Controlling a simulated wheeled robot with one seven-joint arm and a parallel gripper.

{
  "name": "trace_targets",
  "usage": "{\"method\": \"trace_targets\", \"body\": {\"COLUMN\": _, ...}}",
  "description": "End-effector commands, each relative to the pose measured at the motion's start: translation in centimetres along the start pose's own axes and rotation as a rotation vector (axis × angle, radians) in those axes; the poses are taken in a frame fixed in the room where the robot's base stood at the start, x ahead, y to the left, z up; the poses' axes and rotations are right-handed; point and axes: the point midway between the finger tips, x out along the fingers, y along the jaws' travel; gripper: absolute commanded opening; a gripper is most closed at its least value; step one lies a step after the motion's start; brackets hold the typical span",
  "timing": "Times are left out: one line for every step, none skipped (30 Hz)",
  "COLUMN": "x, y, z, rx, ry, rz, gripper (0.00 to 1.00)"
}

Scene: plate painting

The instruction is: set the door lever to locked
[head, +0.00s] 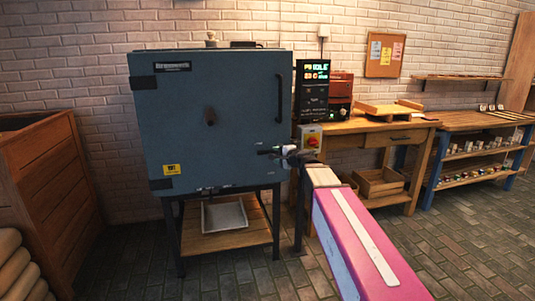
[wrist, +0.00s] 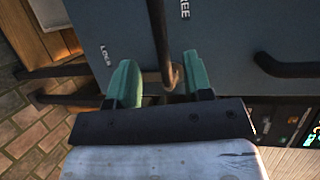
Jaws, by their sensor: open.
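The door lever (wrist: 160,35) is a dark bar with a brownish rounded end, on the blue-grey kiln door (wrist: 225,30). In the head view the lever (head: 268,151) lies about horizontal at the door's lower right. In the wrist view the word FREE (wrist: 185,9) is printed right of it and the word LOCK (wrist: 105,55) left of it. My gripper (wrist: 160,82) is open, its green fingers on either side of the lever's rounded end. The right finger is closer to the lever; I cannot tell whether it touches. In the head view my gripper (head: 284,152) hides part of the lever.
A dark vertical handle (head: 279,98) is higher on the door. A control box with a red switch (head: 312,141) stands right of the kiln, beside a wooden workbench (head: 375,124). A wooden crate (head: 45,190) is at left. The brick floor (head: 235,278) in front is clear.

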Motion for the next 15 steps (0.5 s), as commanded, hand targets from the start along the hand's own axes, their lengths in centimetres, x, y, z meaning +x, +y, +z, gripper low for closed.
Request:
{"method": "trace_targets", "body": {"x": 1.1, "y": 0.0, "z": -0.1, "rx": -0.001, "ry": -0.001, "rz": 0.001, "gripper": 0.46}}
{"method": "trace_targets", "body": {"x": 1.6, "y": 0.0, "z": -0.1, "rx": -0.001, "ry": -0.001, "rz": 0.001, "gripper": 0.46}}
{"method": "trace_targets", "body": {"x": 2.2, "y": 0.0, "z": -0.1, "rx": -0.001, "ry": -0.001, "rz": 0.001, "gripper": 0.46}}
{"method": "trace_targets", "body": {"x": 2.8, "y": -0.1, "z": -0.2, "rx": -0.001, "ry": -0.001, "rz": 0.001, "gripper": 0.46}}
{"method": "trace_targets", "body": {"x": 3.3, "y": 0.0, "z": -0.2, "rx": -0.001, "ry": -0.001, "rz": 0.001, "gripper": 0.46}}
{"method": "trace_targets", "body": {"x": 4.1, "y": 0.0, "z": -0.1, "rx": -0.002, "ry": -0.001, "rz": 0.001, "gripper": 0.46}}
{"method": "trace_targets", "body": {"x": 4.6, "y": 0.0, "z": -0.2, "rx": -0.002, "ry": -0.002, "rz": 0.001, "gripper": 0.46}}
{"method": "trace_targets", "body": {"x": 5.2, "y": -0.1, "z": -0.1, "rx": -0.002, "ry": -0.002, "rz": 0.001, "gripper": 0.46}}
{"method": "trace_targets", "body": {"x": 5.9, "y": 0.0, "z": -0.1, "rx": -0.002, "ry": -0.001, "rz": 0.001, "gripper": 0.46}}
{"method": "trace_targets", "body": {"x": 6.4, "y": 0.0, "z": -0.1, "rx": -0.002, "ry": -0.001, "rz": 0.001, "gripper": 0.46}}
{"method": "trace_targets", "body": {"x": 6.9, "y": 0.0, "z": -0.1, "rx": -0.002, "ry": -0.001, "rz": 0.001, "gripper": 0.46}}
{"method": "trace_targets", "body": {"x": 7.4, "y": 0.0, "z": -0.1, "rx": -0.002, "ry": -0.001, "rz": 0.001, "gripper": 0.46}}
{"method": "trace_targets", "body": {"x": 7.7, "y": 0.0, "z": -0.1, "rx": -0.002, "ry": -0.001, "rz": 0.001, "gripper": 0.46}}
{"method": "trace_targets", "body": {"x": 8.0, "y": 0.0, "z": -0.1, "rx": -0.002, "ry": -0.001, "rz": 0.002, "gripper": 0.46}}
{"method": "trace_targets", "body": {"x": 8.3, "y": 0.0, "z": -0.1, "rx": -0.002, "ry": -0.001, "rz": 0.002, "gripper": 0.46}}
